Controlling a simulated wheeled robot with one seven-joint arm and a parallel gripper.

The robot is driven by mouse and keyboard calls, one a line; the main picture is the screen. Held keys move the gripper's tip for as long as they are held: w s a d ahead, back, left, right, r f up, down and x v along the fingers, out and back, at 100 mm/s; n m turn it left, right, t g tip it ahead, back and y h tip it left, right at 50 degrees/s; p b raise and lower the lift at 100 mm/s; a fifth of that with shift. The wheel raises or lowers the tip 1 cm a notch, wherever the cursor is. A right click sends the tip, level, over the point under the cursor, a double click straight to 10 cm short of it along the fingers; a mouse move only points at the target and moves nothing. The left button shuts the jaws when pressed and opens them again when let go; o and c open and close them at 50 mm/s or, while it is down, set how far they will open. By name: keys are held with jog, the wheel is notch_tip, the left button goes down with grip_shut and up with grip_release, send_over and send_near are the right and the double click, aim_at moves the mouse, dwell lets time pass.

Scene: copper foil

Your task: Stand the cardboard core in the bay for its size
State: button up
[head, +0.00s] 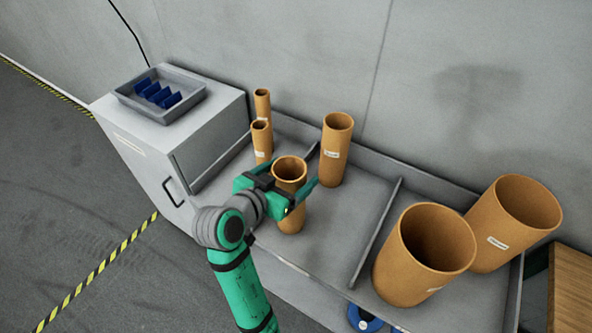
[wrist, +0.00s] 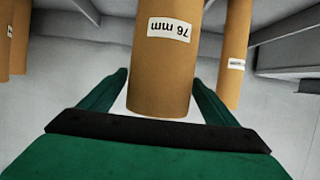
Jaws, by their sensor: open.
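A brown cardboard core (head: 291,217) is upright in the middle bay (head: 345,215) of the grey rack, apparently on its floor. Its label reads 76 mm, upside down in the wrist view (wrist: 165,75). My gripper (head: 288,186) is open, with one green finger on each side of this core. In the wrist view a gap shows beside each finger. Another core of similar width (head: 335,150) stands behind it in the same bay, also seen at the right of the wrist view (wrist: 233,60). My gripper hides part of the front core in the head view.
Two narrow cores (head: 262,142) stand in the left bay. Two wide cores (head: 415,265) stand in the right bay, beyond a low divider (head: 376,232). A grey cabinet (head: 150,145) at left carries a tray (head: 125,98) of blue parts. A wall runs behind.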

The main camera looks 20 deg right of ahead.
aim_at(280, 184)
jog(key=v, duration=0.9)
dwell(0.3)
